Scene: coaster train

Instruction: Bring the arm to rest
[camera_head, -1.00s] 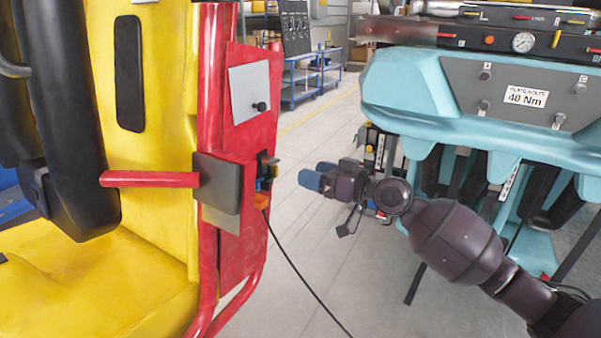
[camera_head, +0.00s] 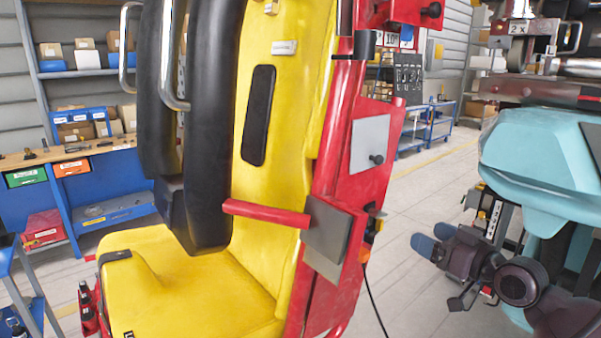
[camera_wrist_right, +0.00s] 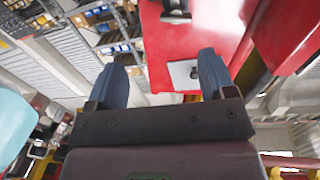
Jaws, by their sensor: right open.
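My right gripper (camera_head: 434,247) is at the lower right in the head view, with its blue fingertips pointing left. In the right wrist view its two blue fingers (camera_wrist_right: 162,80) stand wide apart with nothing between them. It is apart from the red side frame (camera_head: 362,185) of the yellow coaster seat (camera_head: 190,285), with a gap of floor between them in the head view. A grey plate (camera_head: 328,230) sits on that frame at the end of a red bar (camera_head: 266,213). My left gripper is not in view.
A teal housing (camera_head: 535,150) stands at the right, close behind my right arm. A black cable (camera_head: 376,305) hangs from the red frame. A workbench with bins (camera_head: 70,168) and a shelf (camera_head: 85,72) stand at the left. A blue cart (camera_head: 425,130) stands behind. Open floor (camera_head: 420,200) lies between.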

